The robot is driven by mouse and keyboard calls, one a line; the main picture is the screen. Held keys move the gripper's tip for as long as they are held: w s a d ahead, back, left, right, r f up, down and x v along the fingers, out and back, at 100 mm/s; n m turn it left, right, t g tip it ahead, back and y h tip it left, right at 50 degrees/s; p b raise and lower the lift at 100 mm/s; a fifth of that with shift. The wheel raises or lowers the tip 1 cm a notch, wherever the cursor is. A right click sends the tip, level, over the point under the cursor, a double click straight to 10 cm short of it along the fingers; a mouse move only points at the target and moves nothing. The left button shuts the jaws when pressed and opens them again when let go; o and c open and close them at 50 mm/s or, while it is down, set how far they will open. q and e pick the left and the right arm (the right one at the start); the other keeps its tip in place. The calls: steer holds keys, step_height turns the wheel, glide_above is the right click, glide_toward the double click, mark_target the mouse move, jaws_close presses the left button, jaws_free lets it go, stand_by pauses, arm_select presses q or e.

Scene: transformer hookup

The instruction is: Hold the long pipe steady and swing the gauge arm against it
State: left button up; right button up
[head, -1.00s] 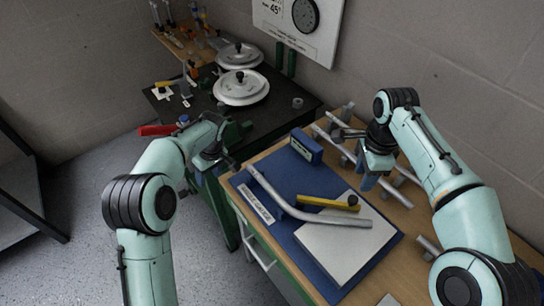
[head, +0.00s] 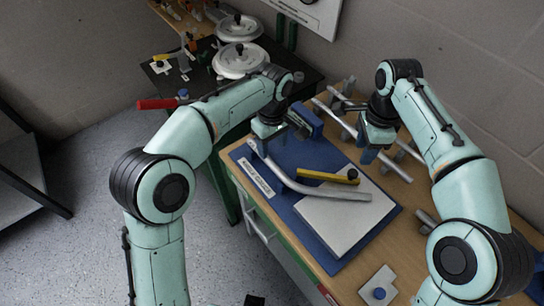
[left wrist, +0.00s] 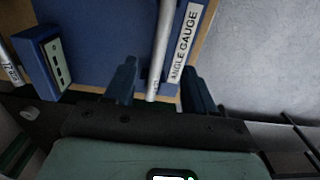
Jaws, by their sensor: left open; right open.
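A grey bent pipe (head: 300,186) lies across the blue angle gauge board (head: 291,154) and its pale plate (head: 345,222). The yellow gauge arm (head: 318,176), with a black knob at its right end, lies beside the pipe, behind it, with a narrow gap at its left end. My left gripper (head: 262,150) is over the pipe's far left end. In the left wrist view its open fingers (left wrist: 160,90) stand on either side of the pipe (left wrist: 158,45), not closed on it. My right gripper (head: 369,154) is open and empty above the table, right of the board.
A blue box (head: 305,121) with a small panel stands at the board's back edge. Straight pipes (head: 336,119) rest on supports behind my right gripper. A dark bench (head: 204,83) holds white round parts and a red handle. A grey bracket (head: 378,292) lies at the front.

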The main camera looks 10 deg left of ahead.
mark_target(272, 163)
arm_select(q)
step_height(272, 163, down, 8)
steer(key=shift+f, duration=0.1)
stand_by(0.4)
jaws_close()
arm_select(e)
steer(key=shift+o, duration=1.4)
